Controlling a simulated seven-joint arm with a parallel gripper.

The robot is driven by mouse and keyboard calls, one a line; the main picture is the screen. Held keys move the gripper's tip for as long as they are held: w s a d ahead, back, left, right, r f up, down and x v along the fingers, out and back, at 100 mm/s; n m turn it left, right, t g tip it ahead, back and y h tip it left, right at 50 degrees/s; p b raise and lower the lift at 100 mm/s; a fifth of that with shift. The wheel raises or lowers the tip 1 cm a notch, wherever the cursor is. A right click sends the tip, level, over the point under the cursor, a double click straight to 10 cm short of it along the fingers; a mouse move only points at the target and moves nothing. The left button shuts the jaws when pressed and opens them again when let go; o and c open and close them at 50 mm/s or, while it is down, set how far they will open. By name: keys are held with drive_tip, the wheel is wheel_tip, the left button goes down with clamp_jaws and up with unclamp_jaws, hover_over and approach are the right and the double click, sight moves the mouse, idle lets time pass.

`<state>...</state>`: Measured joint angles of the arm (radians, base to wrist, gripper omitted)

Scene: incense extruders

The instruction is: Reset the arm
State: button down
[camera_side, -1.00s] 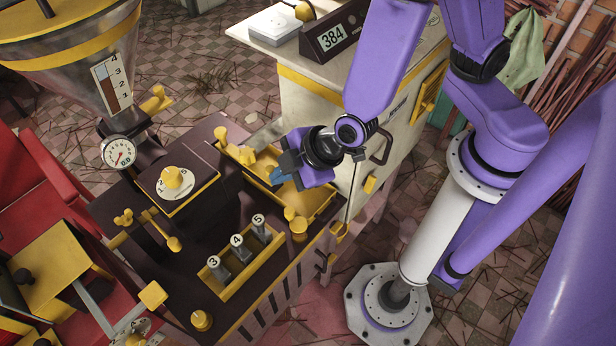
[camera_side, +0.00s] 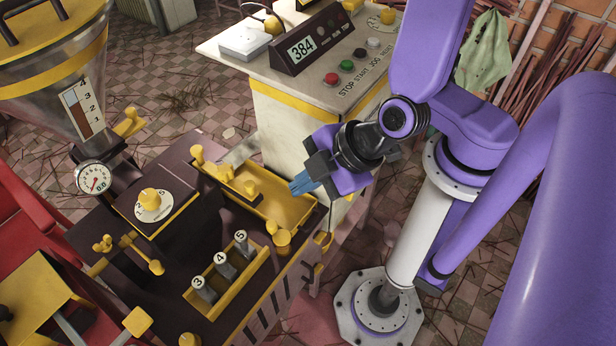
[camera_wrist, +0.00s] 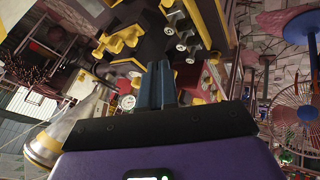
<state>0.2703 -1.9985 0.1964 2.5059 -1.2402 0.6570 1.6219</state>
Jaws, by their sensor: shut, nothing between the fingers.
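My gripper (camera_side: 301,184) is at the end of the purple arm in the side view, with its blue fingers closed together and empty. The fingers point left, over or near the right end of the yellow tray (camera_side: 292,208) on the dark extruder (camera_side: 225,290). I cannot tell the exact height above the tray. In the wrist view the blue fingers (camera_wrist: 160,85) show side by side in the middle, with extruder parts beyond them.
A control cabinet (camera_side: 285,135) with a 384 display and coloured buttons stands behind the gripper. Dies marked 3, 4 and 5 (camera_side: 224,264) stand in a yellow rack. A hopper with a gauge (camera_side: 95,178) rises at left.

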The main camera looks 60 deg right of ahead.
drive_tip(key=s+d+r+g+h, duration=0.1)
drive_tip(key=s+d+r+g, duration=0.1)
drive_tip(key=d, duration=0.7)
drive_tip(key=s+d+r+m+g+h, duration=0.1)
drive_tip(key=d+r+g, duration=0.3)
drive_tip(key=d, duration=0.4)
drive_tip(key=shift+s+d+g+h, duration=0.3)
drive_tip(key=shift+s+d, duration=0.1)
drive_tip(key=shift+s, duration=0.05)
drive_tip(key=shift+r, duration=0.1)
